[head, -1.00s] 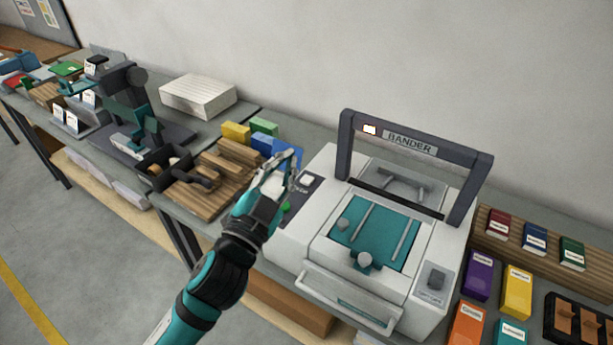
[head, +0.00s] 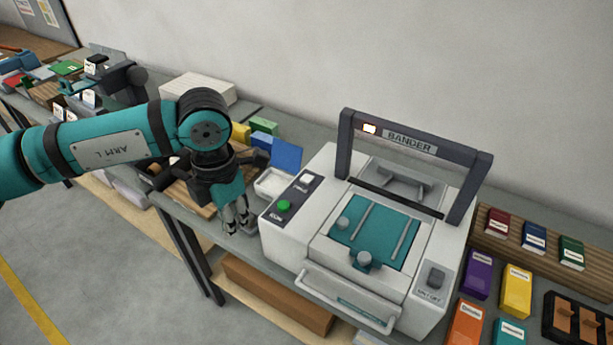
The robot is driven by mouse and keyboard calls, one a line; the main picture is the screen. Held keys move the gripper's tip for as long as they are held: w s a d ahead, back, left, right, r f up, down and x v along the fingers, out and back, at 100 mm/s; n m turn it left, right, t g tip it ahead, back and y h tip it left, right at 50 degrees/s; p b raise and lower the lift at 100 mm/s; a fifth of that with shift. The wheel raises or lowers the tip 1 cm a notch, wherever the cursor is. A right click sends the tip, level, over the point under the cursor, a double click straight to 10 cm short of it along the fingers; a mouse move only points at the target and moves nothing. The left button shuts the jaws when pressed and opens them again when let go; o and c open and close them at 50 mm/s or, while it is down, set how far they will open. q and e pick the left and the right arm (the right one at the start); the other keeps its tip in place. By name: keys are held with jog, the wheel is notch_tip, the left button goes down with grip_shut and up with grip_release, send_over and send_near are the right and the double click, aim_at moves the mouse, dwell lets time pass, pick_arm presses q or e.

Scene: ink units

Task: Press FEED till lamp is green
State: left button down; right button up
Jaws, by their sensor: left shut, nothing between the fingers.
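The bander (head: 315,240) is a white machine on the bench with a dark arch labelled BANDER. A small lamp (head: 370,129) on the arch glows whitish with an orange edge, not green. A dark panel on the machine's left side has a white button (head: 306,178), its label too small to read surely, and a green button (head: 284,206) labelled RUN. My left gripper (head: 239,230) points down, shut and empty, left of the machine and apart from both buttons. My right gripper is not in view.
Yellow (head: 240,133) and green blocks are behind my arm. Coloured boxes (head: 516,290) and a black rack (head: 577,322) stand right of the machine. A brown box (head: 275,295) lies on the shelf below.

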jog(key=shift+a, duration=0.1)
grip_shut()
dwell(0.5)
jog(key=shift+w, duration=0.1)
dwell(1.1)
